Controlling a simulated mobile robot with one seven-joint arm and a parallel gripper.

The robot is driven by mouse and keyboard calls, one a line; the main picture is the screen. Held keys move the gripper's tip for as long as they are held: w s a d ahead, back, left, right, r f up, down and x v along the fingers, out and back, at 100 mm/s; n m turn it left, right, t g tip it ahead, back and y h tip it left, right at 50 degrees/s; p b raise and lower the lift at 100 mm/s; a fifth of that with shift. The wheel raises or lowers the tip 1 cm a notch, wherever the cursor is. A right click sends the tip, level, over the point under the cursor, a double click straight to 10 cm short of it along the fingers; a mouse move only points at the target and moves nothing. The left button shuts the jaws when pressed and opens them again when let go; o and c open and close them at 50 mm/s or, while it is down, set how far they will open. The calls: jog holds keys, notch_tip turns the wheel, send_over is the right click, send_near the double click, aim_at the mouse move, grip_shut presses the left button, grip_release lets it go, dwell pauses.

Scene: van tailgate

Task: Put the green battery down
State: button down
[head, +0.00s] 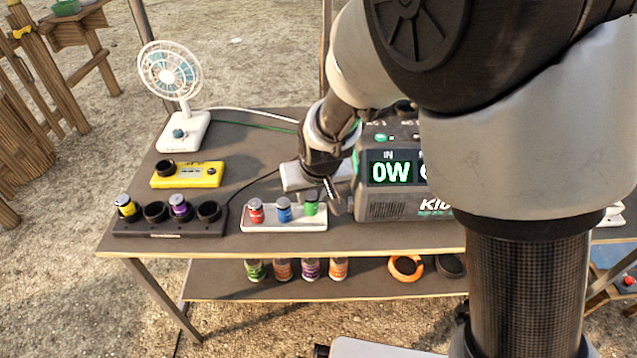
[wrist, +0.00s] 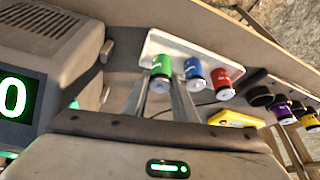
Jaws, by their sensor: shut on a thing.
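The green battery (head: 311,204) is upright at the right end of the white tray (head: 285,223), beside the blue battery (head: 284,210) and the red battery (head: 256,212). My gripper (head: 322,197) reaches it from the upper right and is shut on it. In the wrist view the green battery (wrist: 161,67) sits between the tips of my two fingers, with the blue battery (wrist: 194,70) close beside. I cannot tell whether its base rests fully in the tray.
The power station (head: 395,208), showing 0W, stands just right of my gripper. At left are a black charger (head: 170,228) with yellow and purple batteries, a yellow meter (head: 187,175) and a white fan (head: 183,130). Several jars stand on the lower shelf (head: 215,287).

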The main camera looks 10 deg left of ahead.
jog(key=shift+f, duration=1.05)
jog(key=shift+f, duration=0.1)
jog(key=shift+f+b, duration=0.15)
jog(key=shift+b, duration=0.2)
jog(key=c, duration=1.5)
grip_release()
jog(key=shift+o, duration=0.2)
